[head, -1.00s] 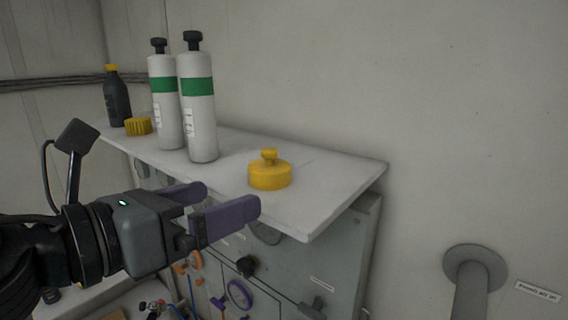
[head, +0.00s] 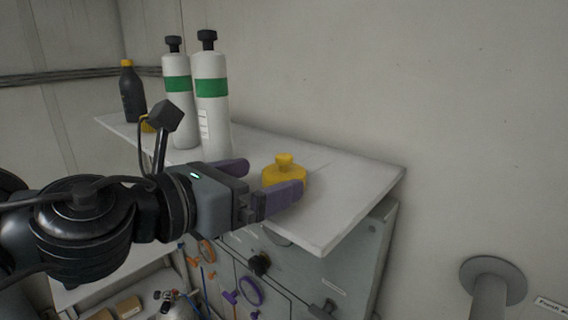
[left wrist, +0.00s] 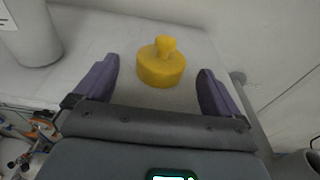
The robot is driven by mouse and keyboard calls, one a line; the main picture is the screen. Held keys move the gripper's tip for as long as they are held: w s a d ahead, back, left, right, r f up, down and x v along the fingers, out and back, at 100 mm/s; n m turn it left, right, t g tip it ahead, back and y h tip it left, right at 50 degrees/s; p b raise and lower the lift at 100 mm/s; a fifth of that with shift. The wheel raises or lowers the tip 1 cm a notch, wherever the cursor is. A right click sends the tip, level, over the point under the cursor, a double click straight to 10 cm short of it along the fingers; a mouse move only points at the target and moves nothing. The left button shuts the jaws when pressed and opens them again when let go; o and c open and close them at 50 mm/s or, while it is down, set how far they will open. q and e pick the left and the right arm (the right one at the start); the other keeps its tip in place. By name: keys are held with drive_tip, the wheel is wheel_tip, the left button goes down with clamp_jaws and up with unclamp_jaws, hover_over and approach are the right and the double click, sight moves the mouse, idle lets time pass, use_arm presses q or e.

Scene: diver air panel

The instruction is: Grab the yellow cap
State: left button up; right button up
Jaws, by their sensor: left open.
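The yellow cap (head: 284,168), a round disc with a small knob on top, sits upright on the white shelf (head: 350,185) near its right end. My left gripper (head: 268,181) is open, with its purple fingers pointing right at the cap. In the head view the near finger covers part of the cap's lower side. In the left wrist view the cap (left wrist: 161,65) stands ahead, between the lines of the two fingers (left wrist: 157,88), with gaps on both sides. It looks untouched. My right gripper is not in view.
Two white bottles with green bands (head: 212,100) stand left of the cap. A dark bottle with a yellow top (head: 132,92) and a second yellow lid (head: 148,124), partly hidden by my arm, are further left. A grey panel with knobs and valves (head: 325,270) is below the shelf.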

sight(274, 175)
use_arm(q)
drive_tip(key=p+x, duration=0.1)
drive_tip(key=x, duration=0.2)
drive_tip(key=shift+d, duration=0.2)
drive_tip(key=shift+w+d+f, duration=0.1)
drive_tip(key=shift+w+d, duration=0.05)
drive_tip(key=shift+w, duration=0.05)
drive_tip(key=c, duration=1.1)
